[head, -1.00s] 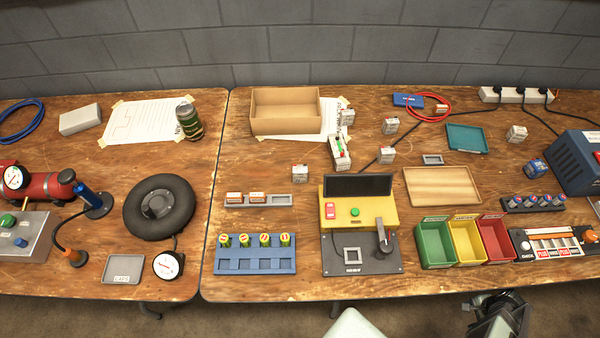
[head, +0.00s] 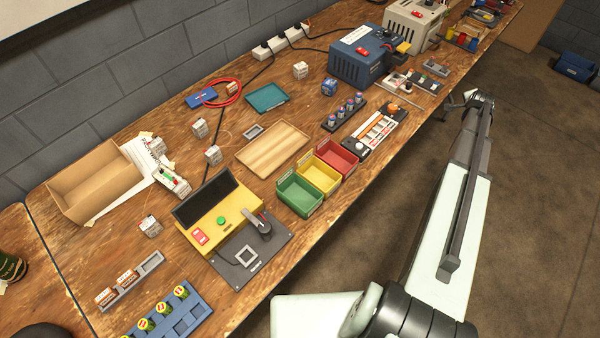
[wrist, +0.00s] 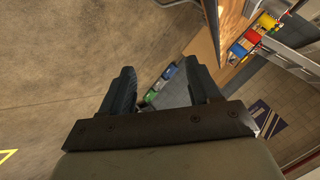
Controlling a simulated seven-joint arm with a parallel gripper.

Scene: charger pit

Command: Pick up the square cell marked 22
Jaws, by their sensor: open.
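Several small square cells with pale, printed sides stand spread over the bench; their numbers are too small to read, so I cannot tell which is marked 22. In the head view one cell (head: 200,129) and another cell (head: 213,155) stand left of the wooden tray, a third cell (head: 300,70) stands toward the back, and another (head: 150,226) is nearer the front left. A blue square cell (head: 329,86) stands by the blue machine. My gripper (wrist: 160,68) is open and empty in the wrist view, over the floor, away from the cells.
The yellow tester (head: 222,218), wooden tray (head: 272,150), green bin (head: 299,196), teal tray (head: 267,98) and cardboard box (head: 95,182) occupy the bench. A red cable (head: 228,93) lies near the back cells. My arm extends over clear floor (head: 540,200) right of the bench.

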